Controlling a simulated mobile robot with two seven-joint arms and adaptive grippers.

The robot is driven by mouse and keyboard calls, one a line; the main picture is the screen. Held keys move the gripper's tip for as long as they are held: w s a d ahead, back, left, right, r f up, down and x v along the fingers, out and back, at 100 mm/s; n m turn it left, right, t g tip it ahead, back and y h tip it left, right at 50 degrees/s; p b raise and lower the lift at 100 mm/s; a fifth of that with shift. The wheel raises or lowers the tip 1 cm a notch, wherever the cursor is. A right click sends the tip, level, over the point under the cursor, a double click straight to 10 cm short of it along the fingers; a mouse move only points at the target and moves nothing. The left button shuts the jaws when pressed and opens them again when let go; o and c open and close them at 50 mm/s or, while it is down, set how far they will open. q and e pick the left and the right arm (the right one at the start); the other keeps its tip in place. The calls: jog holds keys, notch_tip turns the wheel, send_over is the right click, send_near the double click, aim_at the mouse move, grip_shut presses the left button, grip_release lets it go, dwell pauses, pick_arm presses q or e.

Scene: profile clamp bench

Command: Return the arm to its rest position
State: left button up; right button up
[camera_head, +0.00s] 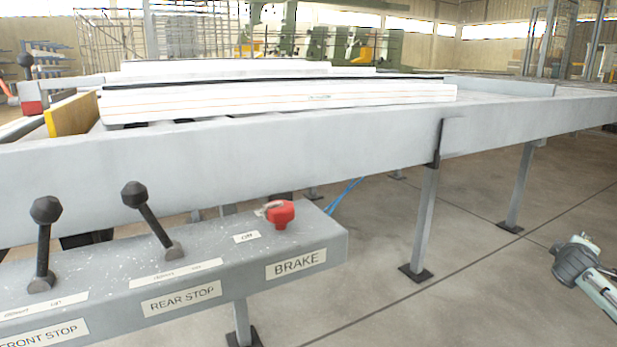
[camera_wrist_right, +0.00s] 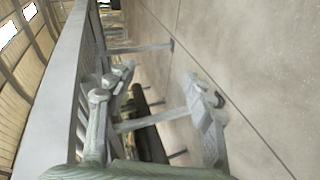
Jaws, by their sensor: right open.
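Part of my right arm (camera_head: 580,270) shows at the right edge of the head view, above the bare floor and well to the right of the bench. In the right wrist view my right gripper (camera_wrist_right: 158,98) is open, its two fingers wide apart with nothing between them. The fingers stand out against the floor and the bench legs. My left gripper is in neither view.
The grey bench rail (camera_head: 230,150) carries white profiles (camera_head: 280,95). A control box below has a BRAKE label (camera_head: 296,264), a red knob (camera_head: 281,213), a REAR STOP lever (camera_head: 153,222) and a FRONT STOP lever (camera_head: 43,245). Floor (camera_head: 440,300) at right is clear.

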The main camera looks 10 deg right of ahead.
jog(key=s+d+f+m+g, duration=0.1)
jog(key=s+f+m+g, duration=0.45)
jog(key=s, duration=0.35)
jog(key=s+a+f+n+y, duration=0.1)
jog(key=s+a+f+y, duration=0.1)
jog(key=a+f, duration=0.5)
jog(key=s+a+f+n+t+y, duration=0.1)
jog(key=s+a+f, duration=0.2)
jog(key=a, duration=0.7)
jog(key=s+a+f+n+y, duration=0.1)
jog(key=s+a+f+y, duration=0.1)
jog(key=a+f, duration=0.5)
jog(key=s+a+r+y, duration=0.2)
jog(key=s+a, duration=0.4)
jog(key=a, duration=0.5)
jog(key=s+a+r+y, duration=0.3)
jog(key=s+a, duration=0.4)
jog(key=a, duration=0.3)
pick_arm(q)
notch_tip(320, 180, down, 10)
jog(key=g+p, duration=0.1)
jog(key=p, duration=0.3)
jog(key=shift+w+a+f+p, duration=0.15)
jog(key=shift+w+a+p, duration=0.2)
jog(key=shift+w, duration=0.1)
pick_arm(e)
jog(key=s+a+x, duration=0.1)
jog(key=x, duration=0.9)
jog(key=shift+s+f, duration=0.25)
jog(key=shift+f, duration=0.3)
